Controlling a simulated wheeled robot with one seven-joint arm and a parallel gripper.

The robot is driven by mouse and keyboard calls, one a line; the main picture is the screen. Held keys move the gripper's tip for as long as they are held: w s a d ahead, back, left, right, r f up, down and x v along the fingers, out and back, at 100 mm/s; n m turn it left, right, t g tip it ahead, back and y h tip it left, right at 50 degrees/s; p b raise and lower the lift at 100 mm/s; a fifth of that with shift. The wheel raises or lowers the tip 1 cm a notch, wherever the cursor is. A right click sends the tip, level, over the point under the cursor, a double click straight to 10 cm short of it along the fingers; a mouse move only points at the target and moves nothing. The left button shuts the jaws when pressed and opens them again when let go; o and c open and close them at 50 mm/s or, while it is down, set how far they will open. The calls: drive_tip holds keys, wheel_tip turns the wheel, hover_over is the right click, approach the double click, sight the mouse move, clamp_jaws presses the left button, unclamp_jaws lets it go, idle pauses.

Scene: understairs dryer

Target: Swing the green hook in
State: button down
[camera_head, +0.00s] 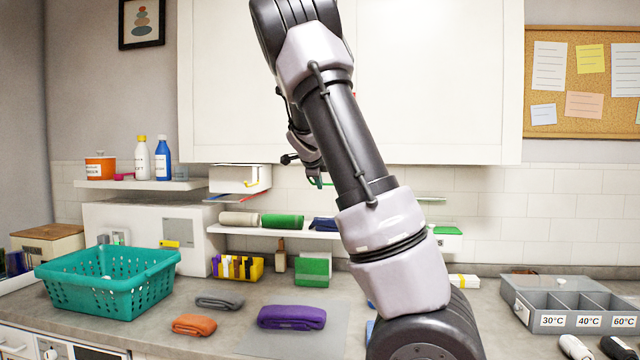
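A thin green bar (431,198) sticks out to the right of my arm, in front of the tiled wall; it may be part of the green hook, but my arm hides what lies to its left. A small green bit (319,183) also shows just under my gripper, too small to name. My gripper (316,176) is near the wall under the white cabinet, largely hidden behind my own forearm. Its fingers are too small and covered to tell whether they are open or shut, or touching anything.
A white shelf (225,230) with rolled towels is below my gripper. A white box (228,179) with yellow, red and blue rods is to the left. A teal basket (108,308), folded cloths and a grey sorting box (512,293) are on the counter.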

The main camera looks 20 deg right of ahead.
drive_tip(key=shift+w+d+r, duration=0.15)
drive_tip(key=shift+w+r, duration=0.1)
drive_tip(key=shift+r, duration=0.2)
drive_tip(key=shift+s+f, duration=0.1)
drive_tip(key=shift+s, duration=0.1)
